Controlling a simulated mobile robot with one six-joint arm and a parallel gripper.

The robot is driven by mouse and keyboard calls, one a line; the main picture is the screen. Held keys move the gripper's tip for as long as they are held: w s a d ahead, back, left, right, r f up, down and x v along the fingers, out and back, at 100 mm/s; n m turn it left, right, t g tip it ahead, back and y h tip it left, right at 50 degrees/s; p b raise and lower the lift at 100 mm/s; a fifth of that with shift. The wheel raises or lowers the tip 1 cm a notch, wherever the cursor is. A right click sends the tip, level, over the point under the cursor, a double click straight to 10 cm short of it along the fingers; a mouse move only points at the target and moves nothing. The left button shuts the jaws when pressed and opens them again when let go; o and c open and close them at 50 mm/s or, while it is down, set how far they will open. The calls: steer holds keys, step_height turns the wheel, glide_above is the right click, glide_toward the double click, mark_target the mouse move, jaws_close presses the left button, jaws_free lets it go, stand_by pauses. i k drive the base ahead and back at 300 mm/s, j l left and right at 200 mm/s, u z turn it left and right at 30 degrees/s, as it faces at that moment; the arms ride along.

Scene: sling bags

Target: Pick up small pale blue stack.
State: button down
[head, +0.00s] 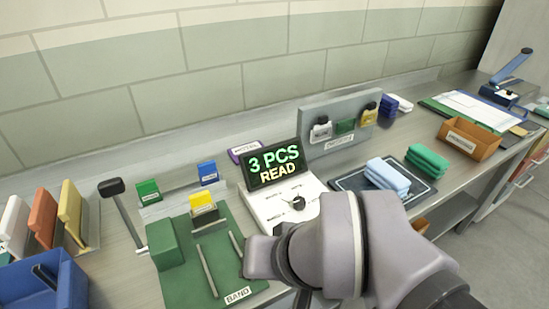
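A small pale blue stack (388,175) of folded, soft-looking pieces lies on a dark mat with a light border (345,183), right of the middle in the head view. My arm crosses the lower middle of the view, in front of the mat's near side. The fingers of my gripper do not show, so I cannot see its opening or anything in it.
A white device with a screen reading "3 PCS READ" (275,166) stands left of the mat. A green fixture marked "BAND" (180,285) is further left. An orange bin (468,143) stands to the right. A grey upright panel (318,112) stands behind the mat.

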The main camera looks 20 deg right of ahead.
mark_target(380, 173)
steer(key=z, duration=1.5)
steer(key=i+l+u, duration=0.65)
steer(key=l+u, duration=0.15)
steer(key=l, duration=0.15)
steer(key=i+l+u, duration=0.25)
steer(key=l, duration=0.2)
steer(key=k+j, duration=0.05)
steer(key=k, duration=0.05)
